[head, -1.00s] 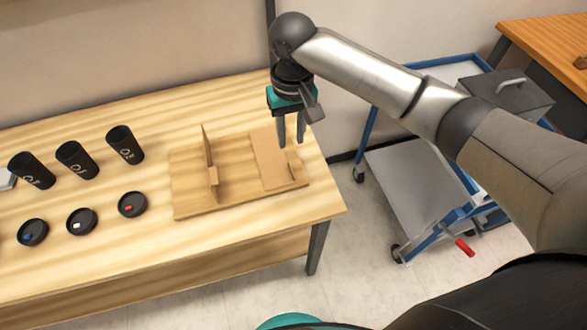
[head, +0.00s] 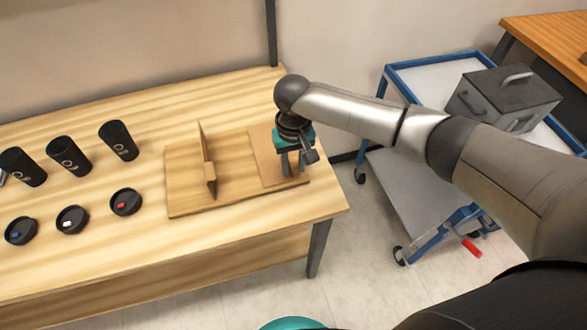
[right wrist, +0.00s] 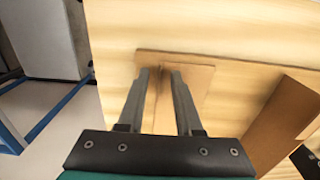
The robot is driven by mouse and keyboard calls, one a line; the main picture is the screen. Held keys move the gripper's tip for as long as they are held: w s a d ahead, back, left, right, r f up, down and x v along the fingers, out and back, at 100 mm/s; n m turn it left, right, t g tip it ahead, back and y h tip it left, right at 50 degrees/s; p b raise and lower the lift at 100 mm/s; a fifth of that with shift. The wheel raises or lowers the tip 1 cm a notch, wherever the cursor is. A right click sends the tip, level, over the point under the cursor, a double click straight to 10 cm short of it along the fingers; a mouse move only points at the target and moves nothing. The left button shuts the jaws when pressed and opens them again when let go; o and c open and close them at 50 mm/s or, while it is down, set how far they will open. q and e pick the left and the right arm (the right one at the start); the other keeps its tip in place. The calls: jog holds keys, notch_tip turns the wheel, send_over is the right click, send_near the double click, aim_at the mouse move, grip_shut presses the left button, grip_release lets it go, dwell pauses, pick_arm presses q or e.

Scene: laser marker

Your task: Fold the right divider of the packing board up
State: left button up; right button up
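The packing board (head: 235,195) is a flat brown board near the table's right end. Its left divider (head: 207,160) stands upright. Its right divider (head: 264,158) lies flat on the board. My right gripper (head: 294,172) points down at the right edge of that flat divider, its fingers apart. In the right wrist view the fingertips (right wrist: 163,72) are low over the board (right wrist: 200,85), with a brown strip between them; I cannot tell whether they touch it. The upright divider (right wrist: 285,125) also shows there. My left gripper is not in view.
Several black cups (head: 70,156) and black lids (head: 72,219) stand in rows left of the board. A blue-framed cart (head: 405,185) with a grey box (head: 503,97) stands right of the table. Bare table lies in front of the board.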

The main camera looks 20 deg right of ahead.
jog(key=shift+f, duration=0.45)
grip_shut()
dwell(1.1)
